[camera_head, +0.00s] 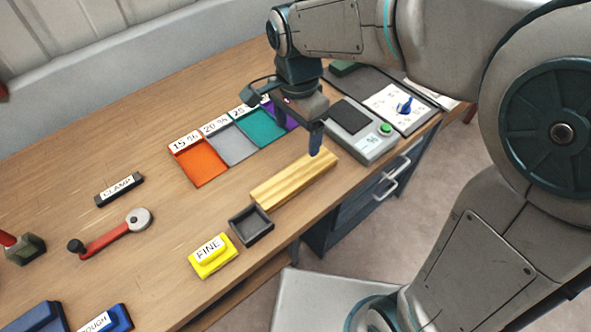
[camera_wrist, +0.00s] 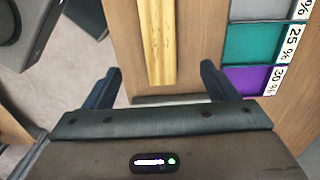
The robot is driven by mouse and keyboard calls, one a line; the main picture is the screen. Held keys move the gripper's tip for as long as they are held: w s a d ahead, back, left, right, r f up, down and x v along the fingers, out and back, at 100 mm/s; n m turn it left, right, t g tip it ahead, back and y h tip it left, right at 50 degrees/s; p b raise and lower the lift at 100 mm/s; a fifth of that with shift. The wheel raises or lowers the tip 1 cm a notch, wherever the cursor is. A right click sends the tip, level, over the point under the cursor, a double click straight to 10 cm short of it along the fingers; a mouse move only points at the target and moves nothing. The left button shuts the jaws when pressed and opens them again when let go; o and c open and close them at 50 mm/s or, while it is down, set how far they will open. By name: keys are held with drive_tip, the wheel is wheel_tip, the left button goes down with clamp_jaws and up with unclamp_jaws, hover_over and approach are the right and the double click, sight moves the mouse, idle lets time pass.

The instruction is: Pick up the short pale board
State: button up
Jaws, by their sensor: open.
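The short pale board (camera_head: 294,179) lies flat on the wooden table near its front edge, with its right end under my gripper in the head view. In the wrist view the board (camera_wrist: 158,40) runs down from the top edge, its near end between the lines of my two fingers. My gripper (camera_head: 297,140) is above the board's right end, fingers pointing down. In the wrist view my gripper (camera_wrist: 158,85) is open, one finger on each side of the board, with nothing between them held. Whether the fingertips are at board height I cannot tell.
A small black tray (camera_head: 251,226) stands by the board's left end, with a yellow FINE block (camera_head: 212,256) beyond it. Coloured pads (camera_head: 238,143) lie behind the board. A grey scale (camera_head: 360,130) stands to the right. A red-handled crank (camera_head: 110,233) lies at left.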

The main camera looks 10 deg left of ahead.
hover_over(295, 174)
wheel_tip(295, 174, down, 8)
drive_tip(key=shift+w+d, duration=0.1)
drive_tip(key=shift+w, duration=0.05)
drive_tip(key=shift+s+f, duration=0.2)
drive_tip(key=shift+f, duration=2.55)
drive_tip(key=c, duration=1.2)
drive_tip(key=shift+r, duration=0.15)
